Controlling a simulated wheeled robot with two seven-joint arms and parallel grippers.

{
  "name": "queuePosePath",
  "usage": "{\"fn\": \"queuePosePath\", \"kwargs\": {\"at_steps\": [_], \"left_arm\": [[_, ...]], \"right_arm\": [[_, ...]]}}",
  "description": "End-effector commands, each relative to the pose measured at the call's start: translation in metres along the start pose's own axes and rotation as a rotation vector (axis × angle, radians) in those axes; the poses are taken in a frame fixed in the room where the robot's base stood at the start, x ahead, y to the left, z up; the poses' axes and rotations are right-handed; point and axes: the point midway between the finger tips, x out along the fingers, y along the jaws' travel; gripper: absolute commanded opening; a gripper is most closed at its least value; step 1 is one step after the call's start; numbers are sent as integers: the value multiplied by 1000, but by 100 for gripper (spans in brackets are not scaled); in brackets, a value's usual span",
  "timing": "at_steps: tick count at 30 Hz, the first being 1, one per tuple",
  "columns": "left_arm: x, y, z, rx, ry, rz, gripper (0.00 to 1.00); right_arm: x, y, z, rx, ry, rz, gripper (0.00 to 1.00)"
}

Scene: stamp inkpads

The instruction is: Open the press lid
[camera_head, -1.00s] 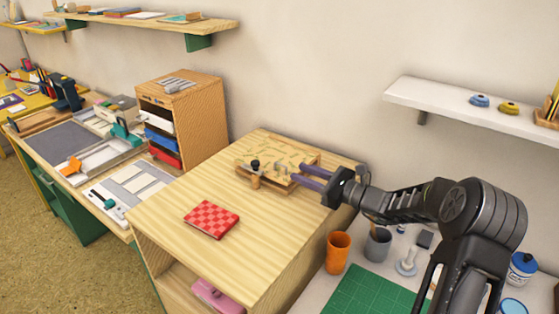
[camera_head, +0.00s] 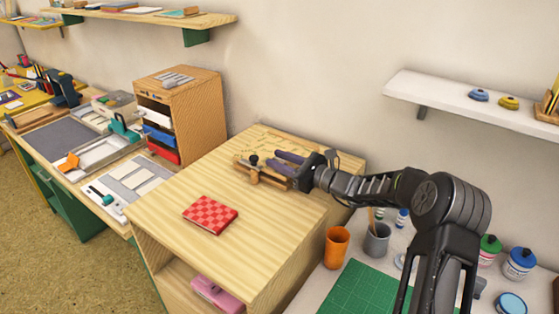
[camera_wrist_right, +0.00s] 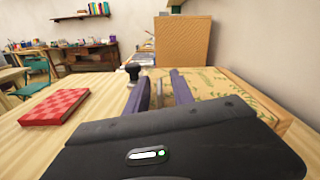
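The wooden press (camera_head: 262,176) sits on the pale wooden cabinet top, with a black knob (camera_head: 254,160) at its front left; the knob also shows in the wrist view (camera_wrist_right: 132,72). The lid, a tan panel with a green leaf pattern (camera_wrist_right: 215,80), lies right of the fingers in the wrist view. In the head view the patterned panel is behind my gripper and blends with the cabinet top; its exact tilt is unclear. My right gripper (camera_head: 274,159) is over the press, its two purple fingers apart, with nothing clearly held between them. My left gripper is out of view.
A red checked book (camera_head: 210,214) lies on the cabinet top in front of the press. A wooden drawer unit (camera_head: 195,110) stands to the left. An orange cup (camera_head: 337,246) and a grey cup (camera_head: 377,240) stand below on the right.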

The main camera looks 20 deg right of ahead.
Motion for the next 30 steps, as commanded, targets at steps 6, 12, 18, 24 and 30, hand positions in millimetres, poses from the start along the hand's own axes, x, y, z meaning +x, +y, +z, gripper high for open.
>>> {"fn": "queuePosePath", "kwargs": {"at_steps": [6,12,18,24,30], "left_arm": [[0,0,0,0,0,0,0],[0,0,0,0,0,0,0],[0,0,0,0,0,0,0],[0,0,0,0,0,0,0],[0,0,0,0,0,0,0]], "right_arm": [[0,0,0,0,0,0,20],[0,0,0,0,0,0,4],[-1,-1,0,-1,0,-1,0],[-1,-1,1,-2,-1,-2,0],[-1,-2,1,-2,-1,-3,0]]}}
